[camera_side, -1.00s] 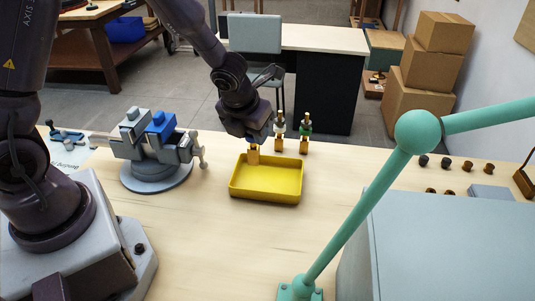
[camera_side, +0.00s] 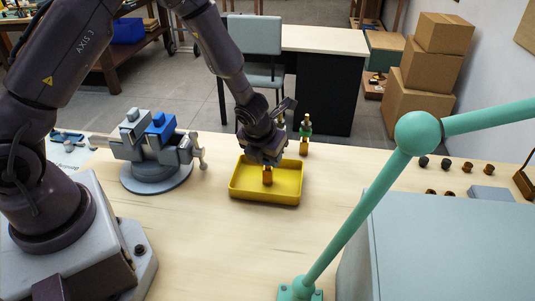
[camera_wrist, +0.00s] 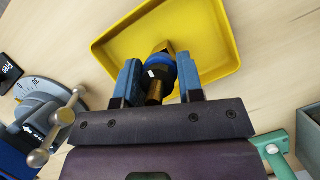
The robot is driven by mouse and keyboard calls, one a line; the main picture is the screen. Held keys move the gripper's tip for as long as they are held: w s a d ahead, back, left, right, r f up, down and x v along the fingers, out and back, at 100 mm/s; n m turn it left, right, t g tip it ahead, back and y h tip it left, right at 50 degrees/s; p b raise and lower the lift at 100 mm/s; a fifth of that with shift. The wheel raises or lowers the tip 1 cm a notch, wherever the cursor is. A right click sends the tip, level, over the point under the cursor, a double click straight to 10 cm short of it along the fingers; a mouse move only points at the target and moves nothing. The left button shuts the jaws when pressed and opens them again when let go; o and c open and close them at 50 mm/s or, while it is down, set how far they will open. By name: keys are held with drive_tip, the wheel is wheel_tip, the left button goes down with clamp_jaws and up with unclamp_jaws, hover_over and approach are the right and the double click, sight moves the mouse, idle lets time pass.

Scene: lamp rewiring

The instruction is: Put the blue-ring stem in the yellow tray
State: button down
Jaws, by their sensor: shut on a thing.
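My gripper (camera_side: 267,163) is over the yellow tray (camera_side: 236,193), shut on the blue-ring stem. The stem's orange-brown lower end (camera_side: 267,177) shows below the fingers, within the tray's outline; I cannot tell whether it touches the floor. In the wrist view, the blue ring (camera_wrist: 160,71) and a brass-coloured shaft sit between the two blue-grey fingers (camera_wrist: 158,84), with the yellow tray (camera_wrist: 212,62) beyond. A green-ring stem (camera_side: 305,131) stands upright on the table behind the tray's right back corner.
A grey vise with blue parts (camera_side: 157,150) stands left of the tray. A green lamp arm (camera_side: 355,225) slants up at the right, beside a large grey box (camera_side: 440,245). Small dark knobs (camera_side: 446,163) lie at the right back. The table in front of the tray is clear.

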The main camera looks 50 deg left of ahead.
drive_tip(key=shift+f, duration=0.1)
drive_tip(key=c, duration=0.8)
unclamp_jaws()
drive_tip(key=shift+o, duration=0.2)
